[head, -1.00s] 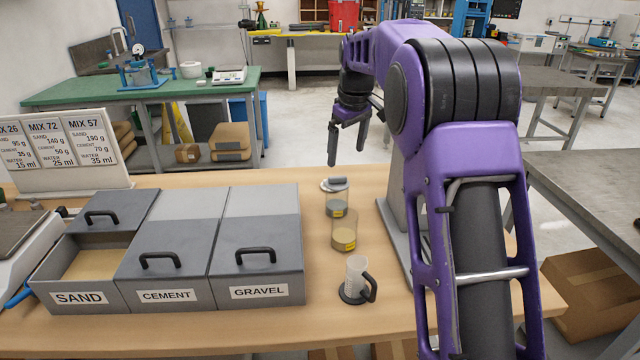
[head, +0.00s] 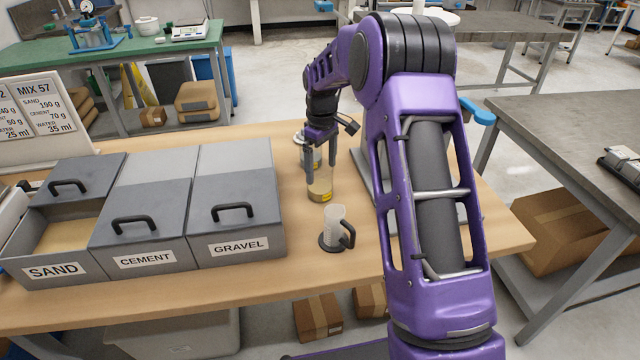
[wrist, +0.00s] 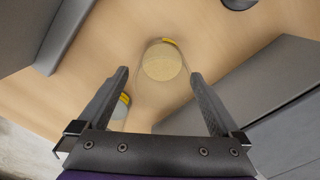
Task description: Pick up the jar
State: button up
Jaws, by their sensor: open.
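Two clear jars with yellow labels stand on the wooden table. The nearer jar (head: 320,187) holds sandy material and is upright. In the wrist view this jar (wrist: 162,62) appears ahead between the fingers, nearly centred. The farther jar (head: 300,140) has a grey lid and is partly hidden behind my gripper. In the wrist view the farther jar (wrist: 121,108) shows beside the left finger, with grey contents. My gripper (head: 321,176) points down over the jars with its fingers apart and nothing held. I cannot tell whether a finger touches the nearer jar.
A measuring cylinder (head: 334,228) with a dark handled base stands in front of the jars. Grey bins (head: 235,205) labelled sand, cement and gravel stand to the left. A grey plate under my arm lies close on the right. Bare table lies between bins and jars.

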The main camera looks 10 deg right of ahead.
aim_at(320, 182)
jog(key=shift+s+a+f, duration=0.15)
jog(key=shift+f, duration=2.55)
jog(key=shift+r, duration=0.1)
grip_shut()
